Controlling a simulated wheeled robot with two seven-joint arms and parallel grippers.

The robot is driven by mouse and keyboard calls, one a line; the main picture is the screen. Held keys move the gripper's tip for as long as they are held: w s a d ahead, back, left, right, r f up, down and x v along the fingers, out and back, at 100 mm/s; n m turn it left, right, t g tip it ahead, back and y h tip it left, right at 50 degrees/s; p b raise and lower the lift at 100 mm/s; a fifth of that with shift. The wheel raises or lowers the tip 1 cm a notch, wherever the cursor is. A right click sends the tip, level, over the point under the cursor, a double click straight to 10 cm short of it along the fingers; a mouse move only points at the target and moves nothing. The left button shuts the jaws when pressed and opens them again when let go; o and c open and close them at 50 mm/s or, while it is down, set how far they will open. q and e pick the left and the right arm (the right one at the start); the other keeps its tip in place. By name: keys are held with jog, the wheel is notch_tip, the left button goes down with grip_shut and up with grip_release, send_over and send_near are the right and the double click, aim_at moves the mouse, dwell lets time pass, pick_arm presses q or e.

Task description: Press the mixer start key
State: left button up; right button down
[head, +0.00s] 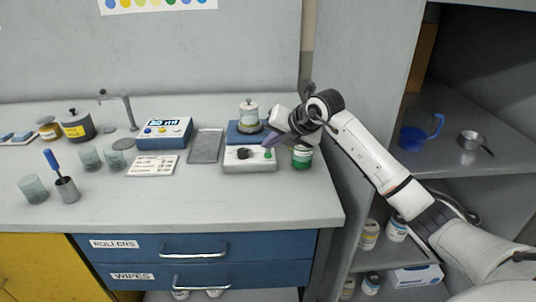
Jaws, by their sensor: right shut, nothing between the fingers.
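The mixer (245,134) stands on the bench, with a blue body and a lidded jar (248,114) on top. Its pale front panel (249,166) carries a black knob (243,154) and a green key (267,155). I cannot read any label on the panel. My right gripper (267,143) is shut and empty, with its purplish-grey fingers just above the green key. I cannot tell whether the tips touch it. My left gripper is not in view.
A green-and-white jar (302,158) stands right of the mixer, close under my right wrist. Left of the mixer are a grey tray (206,147) and a blue box with a display (164,134). The bench front (220,201) is clear. Open shelves (462,157) stand at right.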

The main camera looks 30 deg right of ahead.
jog(key=shift+f, duration=0.1)
dwell(0.5)
jog(key=shift+f, duration=0.35)
